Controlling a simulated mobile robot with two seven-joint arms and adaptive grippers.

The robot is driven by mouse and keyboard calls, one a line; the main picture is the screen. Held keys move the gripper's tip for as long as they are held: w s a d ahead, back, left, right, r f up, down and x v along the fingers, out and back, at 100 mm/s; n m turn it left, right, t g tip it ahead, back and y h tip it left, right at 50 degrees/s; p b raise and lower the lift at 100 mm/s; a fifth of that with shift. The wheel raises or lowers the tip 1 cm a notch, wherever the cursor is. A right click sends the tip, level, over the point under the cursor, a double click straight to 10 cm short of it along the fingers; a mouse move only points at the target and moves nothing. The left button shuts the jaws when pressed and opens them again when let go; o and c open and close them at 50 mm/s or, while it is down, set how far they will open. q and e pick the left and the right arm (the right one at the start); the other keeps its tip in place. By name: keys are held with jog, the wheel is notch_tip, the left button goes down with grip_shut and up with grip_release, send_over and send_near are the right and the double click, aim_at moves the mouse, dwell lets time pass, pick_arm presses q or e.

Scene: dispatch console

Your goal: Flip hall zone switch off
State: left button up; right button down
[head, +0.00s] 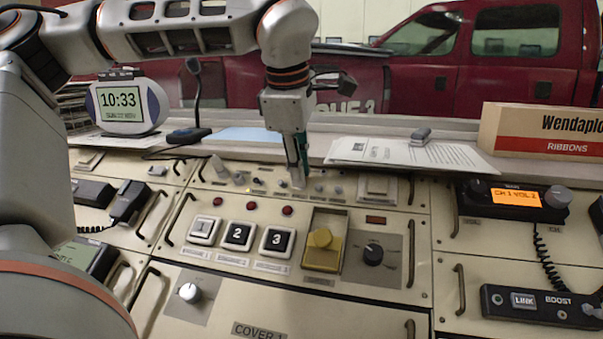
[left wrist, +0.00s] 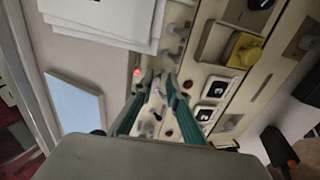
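A row of small grey toggle switches (head: 319,188) runs along the upper console panel. Their labels are too small to read, so I cannot tell which is the hall zone switch. My left gripper (head: 298,184) points down at this row, its fingertips close to the switches. In the left wrist view, its two teal fingers (left wrist: 157,82) narrow towards the tips with a small gap between them. Toggle switches (left wrist: 148,130) show between the fingers. I cannot tell whether a fingertip touches one. A lit red lamp (left wrist: 137,72) is beside the left fingertip.
Below the row are red buttons (head: 287,211), numbered keys (head: 237,236), a yellow guarded control (head: 321,240) and a black knob (head: 373,254). Papers (head: 402,155) lie on the ledge behind. A desk microphone (head: 190,134) and clock (head: 128,103) stand left; a radio (head: 513,197) is right.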

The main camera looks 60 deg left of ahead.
pick_arm(q)
jog(key=shift+s+d+f, duration=0.1)
jog(key=shift+s+d, duration=0.05)
pick_arm(e)
jog(key=shift+r, duration=0.1)
pick_arm(q)
jog(key=shift+s+d+f, duration=0.25)
jog(key=shift+s+f, duration=0.05)
jog(key=shift+s, duration=0.05)
jog(key=shift+r, duration=0.1)
pick_arm(e)
jog(key=shift+r, duration=0.15)
